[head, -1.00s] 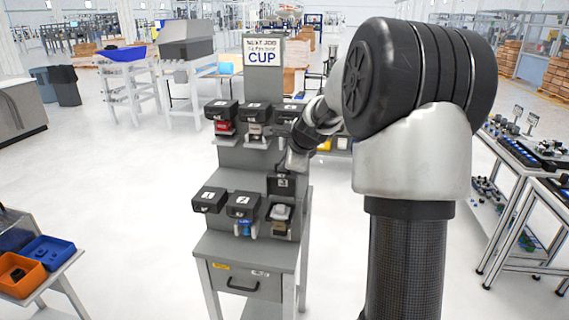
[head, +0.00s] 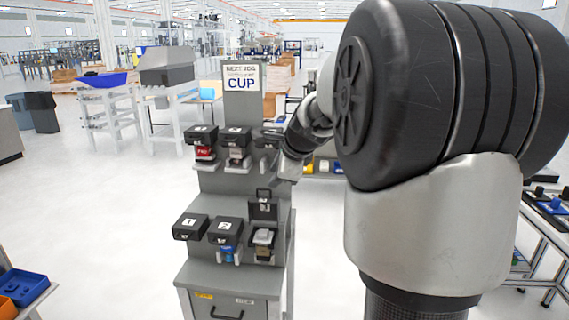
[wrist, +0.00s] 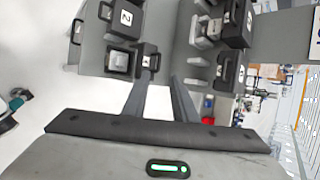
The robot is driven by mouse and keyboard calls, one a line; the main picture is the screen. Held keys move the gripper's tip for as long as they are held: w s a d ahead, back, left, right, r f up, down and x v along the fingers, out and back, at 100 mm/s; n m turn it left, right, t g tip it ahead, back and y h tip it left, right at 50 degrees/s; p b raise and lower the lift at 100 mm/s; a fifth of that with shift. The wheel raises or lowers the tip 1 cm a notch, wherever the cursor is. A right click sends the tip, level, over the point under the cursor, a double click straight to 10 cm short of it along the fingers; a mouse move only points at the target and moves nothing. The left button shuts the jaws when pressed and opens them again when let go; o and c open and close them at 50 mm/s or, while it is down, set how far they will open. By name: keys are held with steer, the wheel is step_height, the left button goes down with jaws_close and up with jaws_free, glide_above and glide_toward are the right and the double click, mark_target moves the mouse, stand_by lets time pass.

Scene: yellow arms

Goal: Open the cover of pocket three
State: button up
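The pocket three cover (head: 263,209) stands raised at the right end of the lower row in the head view, its handle pointing up. In the wrist view the raised cover (wrist: 148,58) is close to the tip of the left finger; whether they touch I cannot tell. Below it the pocket is exposed, with a pale grey block (head: 263,237) in it; the block also shows in the wrist view (wrist: 118,62). My gripper (wrist: 164,78) is open, with an empty gap between its fingers. In the head view its fingers are hard to make out above the cover.
Closed covers one (head: 190,227) and two (head: 225,231) sit left of pocket three. An upper row of dark covers (head: 236,135) hangs above, near my wrist. A sign reading CUP (head: 241,84) tops the grey stand. Open floor lies left of the stand.

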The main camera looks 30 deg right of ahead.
steer(key=v, duration=0.8)
steer(key=s+a+f+n+g, duration=0.1)
steer(key=s+a+f+n, duration=0.1)
steer(key=s+a+n, duration=0.75)
steer(key=s+a+f+n+g, duration=0.1)
steer(key=s+a+f+n, duration=0.2)
steer(key=s+n, duration=0.4)
steer(key=s+a+f+n+g, duration=0.1)
steer(key=s+a+f+n, duration=0.2)
steer(key=s+n, duration=0.3)
steer(key=s+f, duration=0.1)
steer(key=s, duration=0.2)
steer(key=shift+a+n, duration=0.35)
steer(key=shift+f, duration=0.1)
